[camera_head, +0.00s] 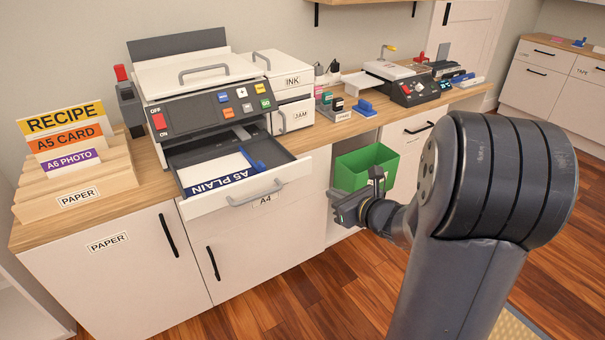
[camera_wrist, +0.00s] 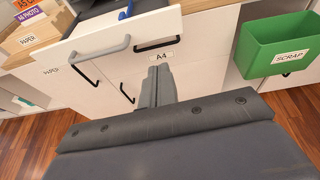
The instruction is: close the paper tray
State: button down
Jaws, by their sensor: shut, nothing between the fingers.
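The paper tray (camera_head: 237,195) is pulled out from the front of the printer (camera_head: 206,104) and juts past the counter edge. It has a white front with a grey handle (camera_head: 256,193) and holds a sheet marked A5 PLAIN with a blue piece on it. In the wrist view, the tray front (camera_wrist: 130,30) and its handle (camera_wrist: 97,52) show at the upper left. My gripper (camera_head: 347,208) is to the right of the tray and lower than it, apart from it. In the wrist view, my gripper's fingers (camera_wrist: 158,72) are together and empty, pointing toward the cabinet near the A4 label.
A green scrap bin (camera_head: 366,167) sits in an open bay behind my gripper. Cabinet doors with black handles lie below the tray. A wooden paper rack (camera_head: 75,185) stands left of the printer. Small items stand along the counter to the right. The floor in front is clear.

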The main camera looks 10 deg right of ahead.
jog(key=b, duration=0.1)
send_near(302, 171)
jog(key=shift+m, duration=0.4)
jog(key=x, duration=0.5)
jog(key=shift+a+f, duration=0.2)
jog(key=shift+f, duration=0.1)
jog(key=shift+w+a, duration=0.15)
jog(key=shift+w, duration=0.5)
